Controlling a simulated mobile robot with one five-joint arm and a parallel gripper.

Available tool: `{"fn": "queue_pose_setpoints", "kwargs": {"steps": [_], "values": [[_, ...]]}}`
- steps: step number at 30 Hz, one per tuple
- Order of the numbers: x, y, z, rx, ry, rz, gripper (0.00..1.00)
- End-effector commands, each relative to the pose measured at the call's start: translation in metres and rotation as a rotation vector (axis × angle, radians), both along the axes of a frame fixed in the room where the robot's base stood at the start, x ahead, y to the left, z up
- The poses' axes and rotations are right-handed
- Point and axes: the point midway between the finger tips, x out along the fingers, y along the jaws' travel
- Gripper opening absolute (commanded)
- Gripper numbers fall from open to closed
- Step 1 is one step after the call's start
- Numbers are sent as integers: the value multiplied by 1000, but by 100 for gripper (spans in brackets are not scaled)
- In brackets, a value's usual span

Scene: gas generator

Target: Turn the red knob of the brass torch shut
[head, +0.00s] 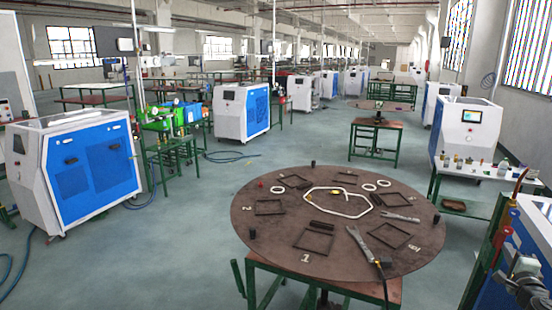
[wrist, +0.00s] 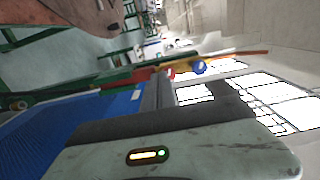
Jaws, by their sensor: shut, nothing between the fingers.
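The brass torch's coppery tube (wrist: 238,53) runs to the right across the upper middle of the wrist view. A small red knob (wrist: 171,74) sits near its left end, beside a blue knob (wrist: 199,67). In the head view the torch (head: 520,182) stands at the right edge, with the red knob (head: 513,212) low on it. My gripper (wrist: 160,84) is shut and empty. Its grey fingers point up toward the red knob in the wrist view. I cannot tell whether they touch it; the knob's lower part looks hidden behind them.
A round brown table (head: 285,254) with frames, rings and a wrench fills the middle of the head view. A blue and white machine (head: 76,165) stands at left. A small bench (head: 470,185) with parts stands at right. The grey floor (head: 190,235) is open at left.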

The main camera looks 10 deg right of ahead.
Motion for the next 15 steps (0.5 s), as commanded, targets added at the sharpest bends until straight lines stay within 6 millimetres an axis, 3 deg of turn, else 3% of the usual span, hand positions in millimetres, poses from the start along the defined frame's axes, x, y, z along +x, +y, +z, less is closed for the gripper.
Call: {"fn": "queue_pose_setpoints", "kwargs": {"steps": [8, 15], "values": [[8, -6, 1, 0, 0, 1, 0], [35, -25, 1, 0, 0, 2, 0]]}}
